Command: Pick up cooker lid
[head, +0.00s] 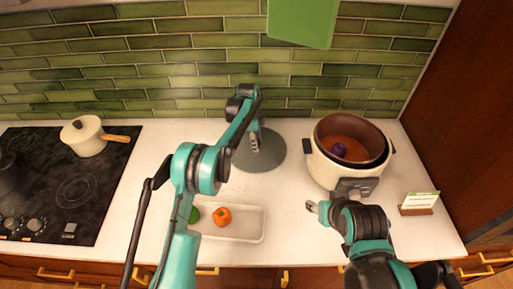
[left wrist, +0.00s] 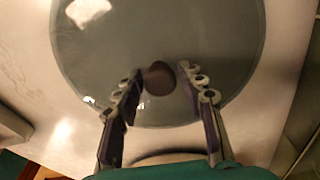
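The cooker lid (head: 272,160) is a round grey disc lying flat on the white counter. It fills much of the left wrist view (left wrist: 105,45), with its dark round knob (left wrist: 158,77) near the fingertips. My left gripper (head: 254,147) is over the lid. In the left wrist view its two fingers stand apart on either side of the knob; I cannot tell whether they touch it. The cooker (head: 322,167) stands uncovered right of the lid, with a purple item in its brown pot. My right gripper (head: 313,207) is in front of the cooker, its fingers too small to judge.
A white tray (head: 245,233) with an orange vegetable (head: 222,217) and a green one (head: 194,215) lies in front of the lid. A black hob (head: 75,190) with a white pan (head: 84,138) is at left. A small sign (head: 418,204) stands at right.

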